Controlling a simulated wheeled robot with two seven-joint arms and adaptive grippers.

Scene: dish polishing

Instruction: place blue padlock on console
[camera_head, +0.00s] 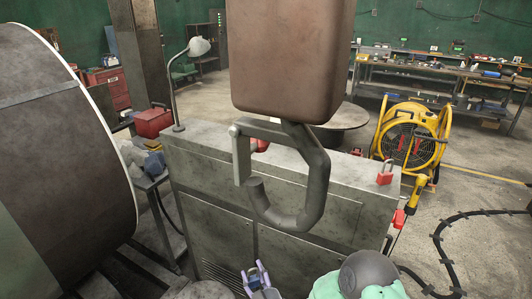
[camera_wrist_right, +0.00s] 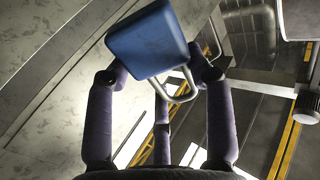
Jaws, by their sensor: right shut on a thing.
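My right gripper (camera_head: 260,277) shows its purple fingers at the bottom of the head view, in front of the grey metal console (camera_head: 200,170). In the right wrist view my right gripper (camera_wrist_right: 158,75) is shut on the blue padlock (camera_wrist_right: 150,42). The padlock is a blue block with a bent metal shackle, which points down between the fingers. I cannot make out the padlock clearly in the head view. The console is a long, worn cabinet with a pale flat top, partly hidden by a hanging hook. My left gripper is not in view.
A big brown block (camera_head: 290,55) with a thick hook (camera_head: 318,170) hangs before the console. A red padlock (camera_head: 384,177) stands on the console's right end. A lamp (camera_head: 198,47) stands at its left end. A large drum (camera_head: 60,150) fills the left side.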

